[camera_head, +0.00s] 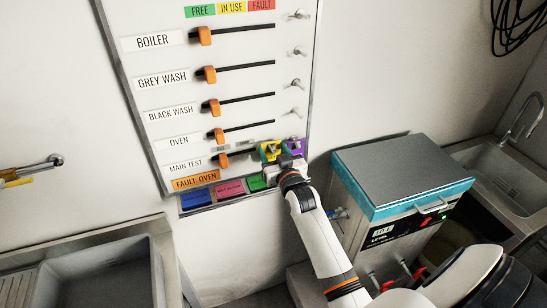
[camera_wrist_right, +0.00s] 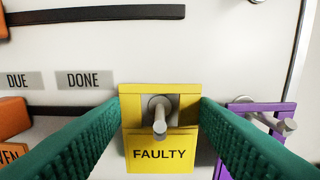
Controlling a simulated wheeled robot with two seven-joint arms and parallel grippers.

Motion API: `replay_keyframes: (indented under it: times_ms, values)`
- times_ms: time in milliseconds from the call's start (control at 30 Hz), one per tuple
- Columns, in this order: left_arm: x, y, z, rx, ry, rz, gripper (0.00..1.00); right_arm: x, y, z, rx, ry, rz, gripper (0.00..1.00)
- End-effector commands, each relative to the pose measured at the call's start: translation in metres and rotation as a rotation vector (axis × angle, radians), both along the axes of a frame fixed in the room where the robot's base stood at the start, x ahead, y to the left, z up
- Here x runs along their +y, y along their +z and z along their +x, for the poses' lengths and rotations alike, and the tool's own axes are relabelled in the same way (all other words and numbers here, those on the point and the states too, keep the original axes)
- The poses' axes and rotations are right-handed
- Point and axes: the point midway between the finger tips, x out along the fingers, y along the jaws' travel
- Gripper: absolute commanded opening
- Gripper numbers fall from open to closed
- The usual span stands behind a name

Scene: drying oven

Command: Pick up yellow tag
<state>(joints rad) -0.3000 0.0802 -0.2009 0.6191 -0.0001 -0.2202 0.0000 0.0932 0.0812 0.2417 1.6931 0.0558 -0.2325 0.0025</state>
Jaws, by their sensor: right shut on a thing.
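The yellow tag (camera_wrist_right: 160,155) reads "FAULTY" and hangs on a metal peg (camera_wrist_right: 160,118) on the white board, in the right wrist view. The peg passes through the tag's upper opening. The green fingers of my right gripper (camera_wrist_right: 160,125) stand on either side of the tag, shut on its side edges. In the head view the yellow tag (camera_head: 270,151) shows just above my right gripper (camera_head: 286,170), at the board's lower right. My left gripper is not in view.
A purple tag (camera_wrist_right: 260,120) hangs on a peg close to the right finger. The board (camera_head: 150,90) carries orange sliders and pegs. Blue, pink and green tags lie along its lower edge. A blue-grey oven-like box (camera_head: 400,175) stands right of my arm; sinks flank both sides.

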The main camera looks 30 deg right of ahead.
Motion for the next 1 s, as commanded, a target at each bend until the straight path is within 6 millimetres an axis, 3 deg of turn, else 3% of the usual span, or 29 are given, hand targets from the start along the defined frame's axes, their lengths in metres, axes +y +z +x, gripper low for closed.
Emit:
replay_keyframes:
  times_ms: [167, 600, 800, 1000]
  values:
    - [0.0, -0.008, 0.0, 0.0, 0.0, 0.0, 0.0, 0.007, -0.003, -0.03, 0.001, 0.0, -0.001, 0.32]
    - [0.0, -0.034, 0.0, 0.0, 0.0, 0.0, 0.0, 0.034, -0.004, -0.141, 0.002, 0.0, -0.001, 0.32]
    - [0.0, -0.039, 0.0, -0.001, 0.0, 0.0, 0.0, 0.04, -0.002, -0.168, 0.0, 0.0, -0.001, 0.32]
    - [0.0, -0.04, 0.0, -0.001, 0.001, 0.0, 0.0, 0.042, 0.0, -0.175, -0.001, 0.0, 0.0, 0.32]
